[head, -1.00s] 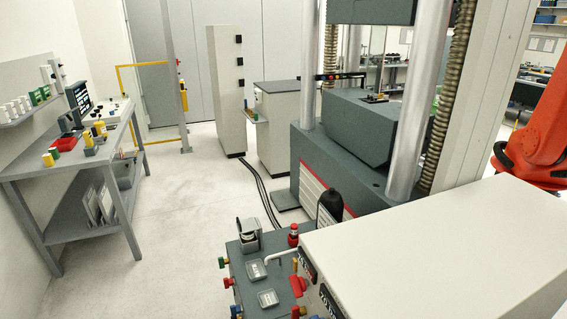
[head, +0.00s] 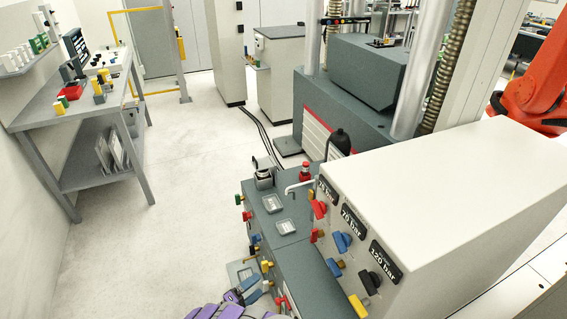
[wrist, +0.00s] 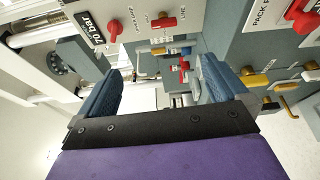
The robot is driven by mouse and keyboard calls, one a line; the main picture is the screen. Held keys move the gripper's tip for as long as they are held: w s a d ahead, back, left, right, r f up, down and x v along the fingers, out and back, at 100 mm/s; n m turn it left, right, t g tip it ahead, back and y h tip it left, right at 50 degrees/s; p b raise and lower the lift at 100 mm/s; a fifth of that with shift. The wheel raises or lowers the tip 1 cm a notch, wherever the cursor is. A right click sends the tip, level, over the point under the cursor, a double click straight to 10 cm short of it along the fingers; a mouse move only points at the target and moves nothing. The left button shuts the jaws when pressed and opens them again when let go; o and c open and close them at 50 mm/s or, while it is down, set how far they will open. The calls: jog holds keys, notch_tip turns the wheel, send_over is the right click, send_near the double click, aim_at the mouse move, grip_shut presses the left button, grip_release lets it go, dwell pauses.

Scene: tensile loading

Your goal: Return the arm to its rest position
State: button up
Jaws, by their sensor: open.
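My gripper (head: 254,288) shows at the bottom edge of the head view, its purple body partly cut off by the frame. Its blue fingers are beside the lower left side of the grey bench with valves (head: 307,277). In the wrist view my gripper (wrist: 160,88) has its two blue padded fingers wide apart, with nothing held between them. Beyond the fingers in the wrist view are red valve handles and fittings; their distance from the fingers is hard to tell. Most of my arm is hidden.
A cream control box (head: 430,200) with pressure labels and coloured knobs stands right of my gripper. The tall testing machine (head: 350,95) is behind it. A grey workbench (head: 50,105) stands at left. The floor (head: 165,200) between is clear. An orange robot arm (head: 535,90) is at right.

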jog(key=w+d+r+m+g+h, duration=0.2)
jog(key=d+r+g, duration=0.3)
jog(key=d+r, duration=0.6)
jog(key=w+d+r+m+g+h, duration=0.1)
jog(key=w+d+r+m+g, duration=0.2)
jog(key=d+r, duration=0.75)
jog(key=s+d+r+m+g+y, duration=0.2)
jog(key=s+d+r+g, duration=0.4)
jog(key=r, duration=0.4)
jog(key=s+d+r+m+g+y, duration=0.1)
jog(key=s+d+r+y, duration=0.2)
jog(key=s, duration=0.6)
jog(key=s+d+r+m+g+y, duration=0.1)
jog(key=s+d+r+g+y, duration=0.2)
jog(key=s, duration=0.5)
jog(key=s+a+r+t+y, duration=0.1)
jog(key=s+a+y, duration=0.3)
jog(key=s, duration=0.4)
jog(key=s+a+r+t+y, duration=0.2)
jog(key=s+a+t+y, duration=0.1)
jog(key=s, duration=0.6)
jog(key=shift+a+y, duration=0.6)
jog(key=shift+a, duration=0.5)
